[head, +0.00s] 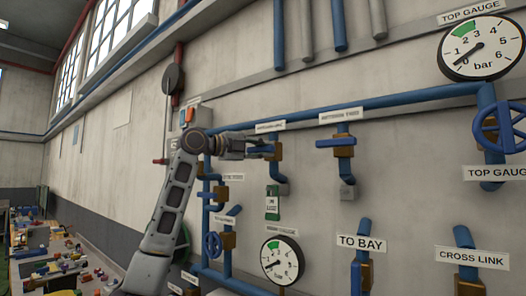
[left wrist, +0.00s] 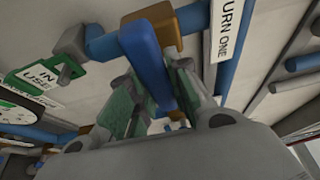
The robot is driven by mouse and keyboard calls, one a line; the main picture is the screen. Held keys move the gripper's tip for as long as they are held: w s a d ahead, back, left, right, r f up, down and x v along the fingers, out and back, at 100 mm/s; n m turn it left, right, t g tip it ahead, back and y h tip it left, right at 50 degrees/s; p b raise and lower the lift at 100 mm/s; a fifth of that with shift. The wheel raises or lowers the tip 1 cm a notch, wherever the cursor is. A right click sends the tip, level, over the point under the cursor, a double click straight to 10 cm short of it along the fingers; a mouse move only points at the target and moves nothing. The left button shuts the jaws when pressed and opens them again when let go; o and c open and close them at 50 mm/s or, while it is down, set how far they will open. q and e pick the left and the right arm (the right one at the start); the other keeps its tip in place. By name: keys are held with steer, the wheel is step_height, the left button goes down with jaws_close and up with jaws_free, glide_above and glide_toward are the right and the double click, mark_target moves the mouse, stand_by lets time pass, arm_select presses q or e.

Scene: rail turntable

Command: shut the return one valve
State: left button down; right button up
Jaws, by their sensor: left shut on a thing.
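The return one valve has a brass body (head: 275,151) and a blue lever handle (head: 258,149) on a short blue pipe below the long blue header pipe. In the left wrist view, the blue handle (left wrist: 148,62) runs between the green-padded fingers, beside the brass body (left wrist: 160,22). A label ending in "URN ONE" (left wrist: 223,28) is next to it. My left gripper (head: 258,150) is shut on the handle, reaching in from the left. In the head view the handle points roughly sideways, across the pipe, partly hidden by the fingers. My right gripper is not in view.
Another blue-handled valve (head: 337,142) is to the right. A green "IN USE" tag (head: 272,203) hangs below. A blue handwheel (head: 213,245) and a gauge (head: 282,260) are lower down. A large top gauge (head: 481,48) is at upper right. A cluttered table (head: 50,262) stands far left.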

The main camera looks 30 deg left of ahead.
arm_select(q)
steer(key=shift+d+f, duration=0.1)
steer(key=shift+f, duration=0.1)
steer(key=c, duration=1.3)
jaws_free()
steer(key=shift+r, duration=0.15)
steer(key=shift+v, duration=6)
